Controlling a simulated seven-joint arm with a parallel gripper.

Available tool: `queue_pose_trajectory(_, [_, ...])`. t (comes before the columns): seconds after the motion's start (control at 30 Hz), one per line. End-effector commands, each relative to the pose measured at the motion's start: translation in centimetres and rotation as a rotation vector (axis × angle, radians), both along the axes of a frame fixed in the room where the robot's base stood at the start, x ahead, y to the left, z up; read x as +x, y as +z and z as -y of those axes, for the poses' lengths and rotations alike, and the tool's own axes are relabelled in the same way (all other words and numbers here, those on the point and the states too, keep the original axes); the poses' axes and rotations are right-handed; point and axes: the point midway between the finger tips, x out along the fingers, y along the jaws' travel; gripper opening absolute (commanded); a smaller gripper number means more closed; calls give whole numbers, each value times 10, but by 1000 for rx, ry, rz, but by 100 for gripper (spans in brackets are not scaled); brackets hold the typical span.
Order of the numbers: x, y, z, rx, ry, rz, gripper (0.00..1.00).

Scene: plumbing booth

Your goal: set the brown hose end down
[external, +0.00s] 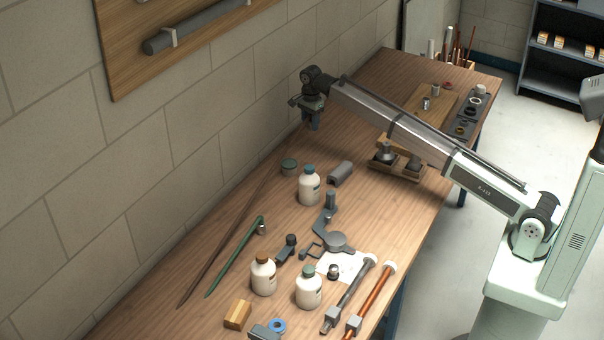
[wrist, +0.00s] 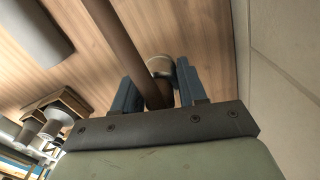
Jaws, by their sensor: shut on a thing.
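The brown hose (external: 226,236) slopes along the wall side of the bench. Its near end lies low at the front left and its far part rises toward my gripper (external: 312,122). In the wrist view the brown hose (wrist: 125,45) runs between the two blue fingers of my gripper (wrist: 162,88), which is shut on it. My gripper is above the far part of the bench, near the wall. A rounded pale thing with a dark side (wrist: 160,66) shows by the fingertips; I cannot tell what it is.
A green hose (external: 236,256) lies beside the brown one. A green-lidded tin (external: 289,166), a white bottle (external: 309,188) and a grey half-pipe (external: 340,173) stand nearby. A wooden rack (external: 398,165) is to the right. Bare bench lies around my gripper.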

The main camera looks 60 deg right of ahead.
Motion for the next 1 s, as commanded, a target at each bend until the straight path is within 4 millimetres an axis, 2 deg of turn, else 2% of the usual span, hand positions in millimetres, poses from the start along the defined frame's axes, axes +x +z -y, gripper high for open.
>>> queue_pose_trajectory(0.17, [6,0,-57,0,62,0,11])
queue_pose_trajectory(0.5, [10,0,-203,0,218,0,11])
queue_pose_trajectory(0.7, [4,1,-281,0,302,0,11])
queue_pose_trajectory(0.8, [0,1,-312,0,331,0,11])
queue_pose_trajectory(1.0, [-6,2,-359,0,340,-1,11])
